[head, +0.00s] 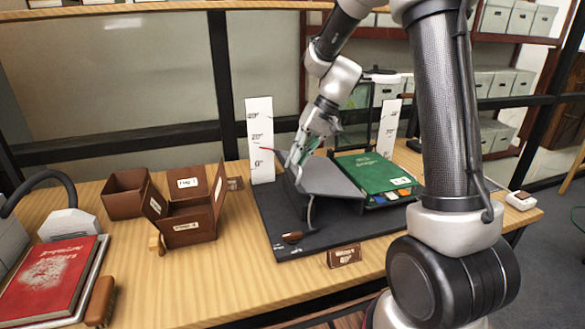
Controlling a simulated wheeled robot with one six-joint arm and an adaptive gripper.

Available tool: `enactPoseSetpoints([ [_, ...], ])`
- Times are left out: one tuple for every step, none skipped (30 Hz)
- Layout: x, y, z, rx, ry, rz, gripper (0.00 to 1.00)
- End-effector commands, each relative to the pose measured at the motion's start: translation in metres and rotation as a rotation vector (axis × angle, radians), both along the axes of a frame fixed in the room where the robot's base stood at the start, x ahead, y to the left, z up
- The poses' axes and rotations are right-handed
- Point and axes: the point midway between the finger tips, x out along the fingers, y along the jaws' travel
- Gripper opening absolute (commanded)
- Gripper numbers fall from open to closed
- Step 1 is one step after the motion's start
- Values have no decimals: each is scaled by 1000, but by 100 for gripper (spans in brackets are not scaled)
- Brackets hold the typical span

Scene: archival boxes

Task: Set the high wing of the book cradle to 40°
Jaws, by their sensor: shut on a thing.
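The book cradle stands on a dark base board (335,238) on the table. Its grey wing (332,178) is tilted, and a green book (372,172) lies on the right side of the cradle. My gripper (297,163) is shut at the upper left edge of the cradle, apparently on the high wing; its fingertips partly hide the contact. A white scale board (261,140) stands at the left with a red pointer (267,149) by its lower part. A second white scale (389,127) stands behind the green book. The marks are too small to read as an angle.
Brown boxes (188,213) stand left of the cradle. A red book (45,282) lies at the far left. A small brown plaque (344,256) is at the board's front edge. Shelved grey boxes (510,20) are behind. Bare table (225,285) shows at front left.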

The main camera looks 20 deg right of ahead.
Motion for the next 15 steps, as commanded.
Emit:
enactPoseSetpoints([
  [2, -8, 7, 38, -3, -7, 0],
  [1, -11, 11, 62, -2, -8, 0],
  [1, -16, 16, 93, -2, -7, 0],
  [2, -19, 20, 116, -4, -6, 0],
  [1, -22, 23, 138, -3, -6, 0],
  [1, -26, 28, 168, -3, -6, 0],
  [1, -29, 31, 188, -2, -5, 0],
  [1, -32, 34, 209, -3, -5, 0],
  [0, -30, 34, 210, -2, -1, 5],
  [0, -29, 34, 208, -1, 1, 11],
  [0, -29, 33, 208, 0, 1, 16],
  [0, -29, 33, 207, 0, 1, 24],
  [0, -29, 33, 207, 0, 1, 29],
  [0, -29, 33, 206, 0, 1, 30],
  [0, -29, 33, 206, 0, 1, 30],
])
